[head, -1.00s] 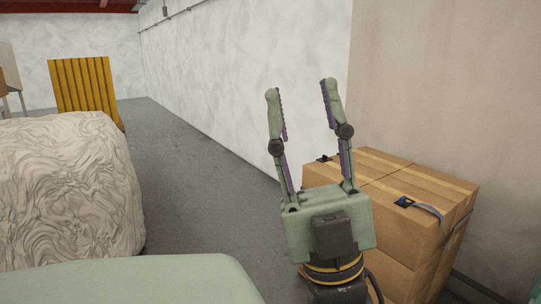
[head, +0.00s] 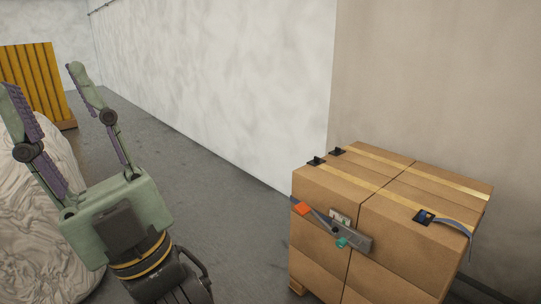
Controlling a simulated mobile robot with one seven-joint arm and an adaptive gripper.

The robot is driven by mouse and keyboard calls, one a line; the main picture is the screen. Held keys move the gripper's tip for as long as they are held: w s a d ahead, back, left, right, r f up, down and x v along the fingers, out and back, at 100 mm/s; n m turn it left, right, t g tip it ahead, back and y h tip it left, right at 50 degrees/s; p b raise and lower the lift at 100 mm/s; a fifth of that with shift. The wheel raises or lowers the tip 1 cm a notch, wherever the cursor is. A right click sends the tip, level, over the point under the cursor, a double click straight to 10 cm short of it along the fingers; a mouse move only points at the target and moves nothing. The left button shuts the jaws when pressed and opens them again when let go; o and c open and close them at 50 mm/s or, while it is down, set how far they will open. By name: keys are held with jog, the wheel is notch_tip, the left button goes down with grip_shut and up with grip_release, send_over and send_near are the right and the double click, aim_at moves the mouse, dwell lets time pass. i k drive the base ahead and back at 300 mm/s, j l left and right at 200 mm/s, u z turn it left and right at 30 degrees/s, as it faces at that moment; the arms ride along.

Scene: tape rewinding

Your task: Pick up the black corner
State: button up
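Two small black corners sit on the top left edge of a stack of cardboard boxes (head: 410,250): a nearer black corner (head: 316,161) and a farther black corner (head: 337,152). Another small black piece (head: 424,216), with a blue-grey strap (head: 455,226) beside it, lies at the top near edge. My gripper (head: 44,79) is at the left of the view with its two fingers spread wide and pointing up. Nothing is between them. It is well left of the boxes and apart from every black piece.
Yellow tape runs across the box tops. A grey device with orange and teal parts (head: 335,226) is at the boxes' near side. A wrapped pale bulk (head: 45,250) is at left, with a yellow slatted panel (head: 32,85) behind. Grey floor (head: 230,225) between is clear.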

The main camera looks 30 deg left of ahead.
aim_at(317, 161)
jog(key=i+j+u, duration=0.25)
jog(key=i+j, duration=0.2)
jog(key=i+j+u, duration=0.25)
jog(key=i+j, duration=0.85)
jog(key=i, duration=0.2)
